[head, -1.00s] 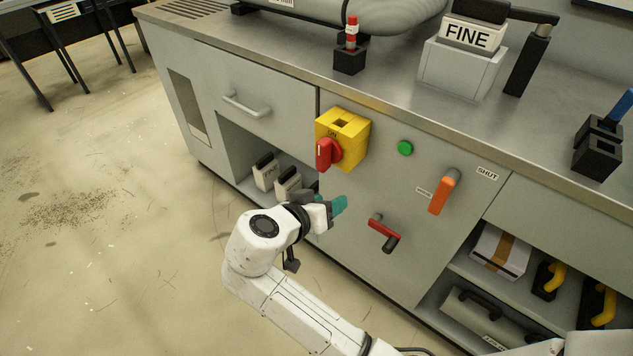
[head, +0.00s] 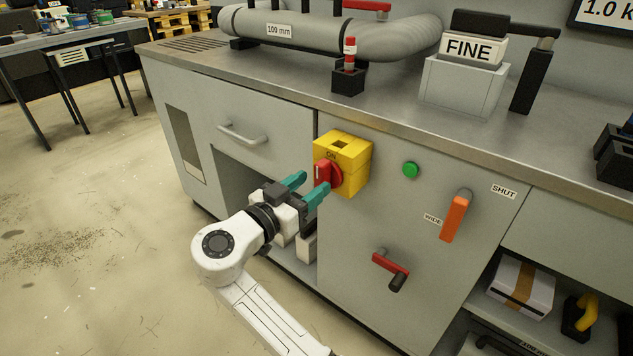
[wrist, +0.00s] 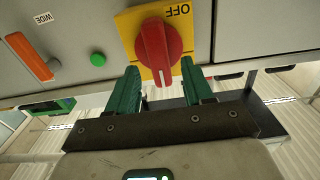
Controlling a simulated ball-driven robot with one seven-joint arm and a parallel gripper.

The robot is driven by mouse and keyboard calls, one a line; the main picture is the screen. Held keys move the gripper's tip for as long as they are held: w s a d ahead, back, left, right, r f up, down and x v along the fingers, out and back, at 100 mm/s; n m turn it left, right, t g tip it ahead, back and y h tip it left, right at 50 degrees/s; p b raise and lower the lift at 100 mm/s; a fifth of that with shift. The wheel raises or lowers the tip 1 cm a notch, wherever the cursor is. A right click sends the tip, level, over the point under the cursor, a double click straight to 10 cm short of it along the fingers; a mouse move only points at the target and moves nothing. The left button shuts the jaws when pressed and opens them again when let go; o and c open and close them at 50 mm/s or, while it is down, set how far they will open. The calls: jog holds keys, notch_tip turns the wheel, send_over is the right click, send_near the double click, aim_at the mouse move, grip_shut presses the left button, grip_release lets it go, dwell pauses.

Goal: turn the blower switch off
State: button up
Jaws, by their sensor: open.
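The blower switch is a yellow box (head: 356,165) on the grey cabinet front with a red rotary knob (head: 324,174). "ON" shows at the top of its face in the head view; "OFF" shows upside down at the far end in the wrist view. The knob (wrist: 162,48) stands nearly upright, and its white mark faces the ON side. My gripper (head: 307,187) is open, with teal fingers just left of and below the knob in the head view. In the wrist view the fingertips lie either side of the knob's near end, apart from it, with nothing between them.
An open shelf with boxes is behind my wrist. The bench top (head: 290,95) overhangs above.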

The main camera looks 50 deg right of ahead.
aim_at(317, 180)
jog(key=shift+d, duration=1.5)
grip_shut()
